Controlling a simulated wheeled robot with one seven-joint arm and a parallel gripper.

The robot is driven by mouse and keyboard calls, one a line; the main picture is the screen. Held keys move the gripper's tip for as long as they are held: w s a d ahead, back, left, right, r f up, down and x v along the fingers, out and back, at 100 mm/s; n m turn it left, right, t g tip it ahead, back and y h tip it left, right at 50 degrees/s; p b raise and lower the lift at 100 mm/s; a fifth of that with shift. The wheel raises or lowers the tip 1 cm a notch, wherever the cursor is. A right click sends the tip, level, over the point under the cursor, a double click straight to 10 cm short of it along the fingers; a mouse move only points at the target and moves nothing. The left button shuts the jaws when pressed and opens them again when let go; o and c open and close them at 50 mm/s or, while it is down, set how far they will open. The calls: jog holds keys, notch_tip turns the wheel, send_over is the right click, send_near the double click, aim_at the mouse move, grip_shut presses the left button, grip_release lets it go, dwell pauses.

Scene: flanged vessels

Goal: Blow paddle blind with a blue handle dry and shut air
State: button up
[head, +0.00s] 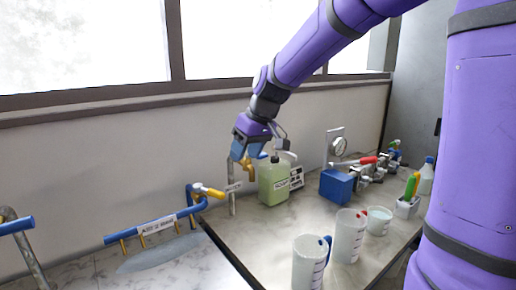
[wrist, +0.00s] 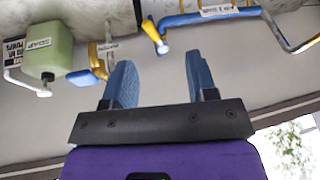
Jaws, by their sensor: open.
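My gripper (head: 246,152) is open and empty, held up near the wall at the back of the bench; its two blue fingers show apart in the wrist view (wrist: 158,68). A blue pipe (head: 150,229) with a label and several yellow outlets runs along the wall to the left. A yellow valve lever with a white end (head: 210,191) sits at its right end; it also shows beyond the fingertips in the wrist view (wrist: 152,33). A blue loop (head: 327,246) shows at the rim of the nearest white beaker; I cannot tell whether it is the paddle blind's handle.
A green bottle (head: 272,183) and a yellow tap (head: 248,168) stand close to my gripper. White beakers (head: 348,240) line the front, one with red at its rim. The bench middle is clear.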

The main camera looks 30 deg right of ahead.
jog(key=s+r, duration=0.2)
jog(key=s, duration=0.3)
jog(key=shift+s+d+r+m+h, duration=0.2)
jog(key=shift+s+d+m+h, duration=0.05)
jog(key=shift+d+m+h, duration=0.15)
